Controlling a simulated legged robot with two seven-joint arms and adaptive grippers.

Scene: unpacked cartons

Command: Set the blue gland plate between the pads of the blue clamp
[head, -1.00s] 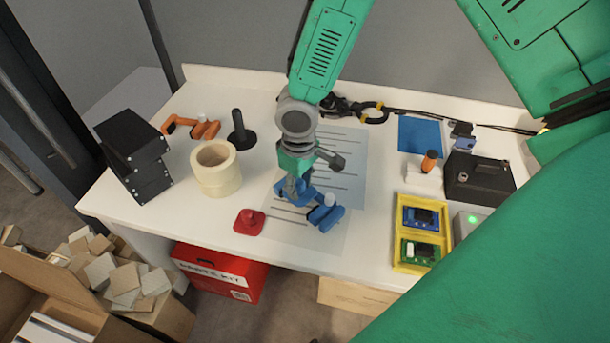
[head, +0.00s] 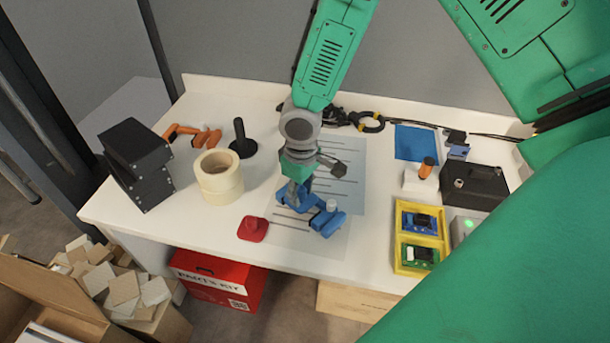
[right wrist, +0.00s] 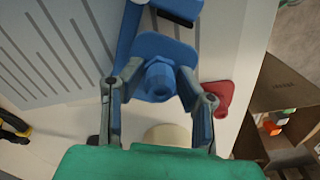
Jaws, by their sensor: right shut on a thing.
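The blue gland plate (right wrist: 182,52) is a rounded flat plate with a hex gland on it. My right gripper (right wrist: 160,82) is shut on its gland in the right wrist view. In the head view my right gripper (head: 297,192) reaches down over the printed sheet, beside the blue clamp (head: 329,222). The clamp has a pale knob on top, and its blue bar and a black pad (right wrist: 178,17) show just beyond the plate in the wrist view. Plate and clamp overlap in sight; I cannot tell whether the plate is between the pads. My left gripper is out of view.
A red gland plate (head: 253,228) lies left of the clamp. Tape rolls (head: 221,180), a black post (head: 242,140), an orange clamp (head: 193,134) and a black box stack (head: 138,165) stand left. A yellow tray (head: 397,235) with boards and a black case (head: 480,187) are right.

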